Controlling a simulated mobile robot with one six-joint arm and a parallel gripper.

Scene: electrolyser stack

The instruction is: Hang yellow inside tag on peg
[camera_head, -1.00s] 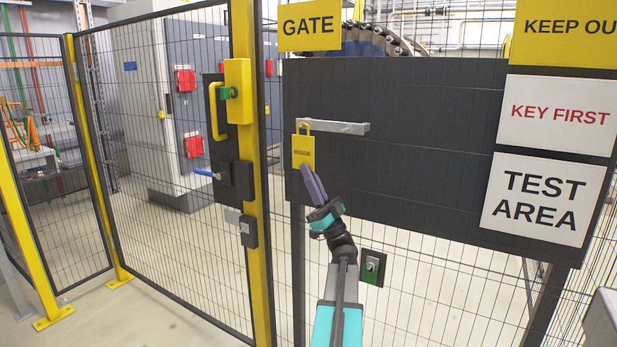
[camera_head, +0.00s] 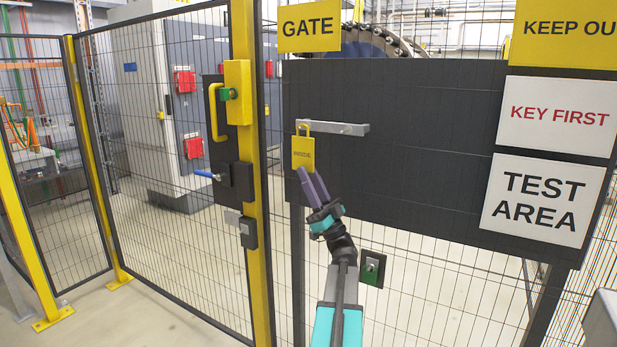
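The yellow inside tag (camera_head: 303,154) hangs upright against the dark board, its loop around the left end of the grey peg (camera_head: 340,129). My gripper (camera_head: 309,172) is just below the tag, its two purple fingers spread apart with a gap between them. The fingertips are close to the tag's lower edge, and no grip on it shows. Whether a fingertip still touches the tag cannot be told.
The dark board (camera_head: 420,150) carries white signs at its right, including the TEST AREA sign (camera_head: 541,199). A yellow gate post (camera_head: 259,270) with a handle and lock box stands at the left. A small key switch (camera_head: 371,268) sits below the board.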

